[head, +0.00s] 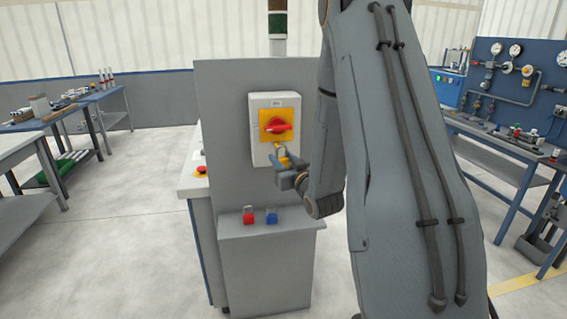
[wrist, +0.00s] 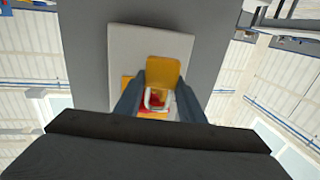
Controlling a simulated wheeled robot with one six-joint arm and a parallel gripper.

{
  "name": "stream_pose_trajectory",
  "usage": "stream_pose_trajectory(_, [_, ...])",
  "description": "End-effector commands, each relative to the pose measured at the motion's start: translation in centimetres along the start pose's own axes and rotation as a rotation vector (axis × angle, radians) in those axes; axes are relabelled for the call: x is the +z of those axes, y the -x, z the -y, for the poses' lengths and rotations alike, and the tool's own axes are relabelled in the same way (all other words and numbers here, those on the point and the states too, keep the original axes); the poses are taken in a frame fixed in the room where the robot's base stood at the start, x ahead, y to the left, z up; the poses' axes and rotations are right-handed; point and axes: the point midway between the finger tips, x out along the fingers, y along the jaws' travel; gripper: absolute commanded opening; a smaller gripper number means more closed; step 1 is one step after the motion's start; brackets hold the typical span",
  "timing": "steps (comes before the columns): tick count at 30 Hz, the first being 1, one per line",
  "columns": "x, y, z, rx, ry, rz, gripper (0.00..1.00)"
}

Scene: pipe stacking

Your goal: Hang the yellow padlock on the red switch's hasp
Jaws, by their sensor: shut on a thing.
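The red switch (head: 279,126) is a red rotary handle on a yellow plate, on the front of a light grey box. The yellow padlock (head: 284,162) is just below the handle, in front of the box's lower part. My gripper (head: 291,174) is shut on the padlock. In the wrist view the padlock body (wrist: 164,71) sits between my fingers (wrist: 160,88), and its pale shackle (wrist: 157,99) overlaps the red handle (wrist: 149,103). The hasp is hard to make out. I cannot tell whether the shackle passes through it.
A red padlock (head: 248,217) and a blue padlock (head: 272,217) stand on the grey ledge (head: 266,229) below the switch box. A red-and-yellow button (head: 201,170) is on the side console.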

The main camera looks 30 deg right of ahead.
Motion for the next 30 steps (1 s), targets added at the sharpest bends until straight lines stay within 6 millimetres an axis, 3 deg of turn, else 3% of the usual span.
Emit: stream_pose_trajectory(30, [1.0,-5.9,-1.2,0.0,0.0,-0.002,0.12])
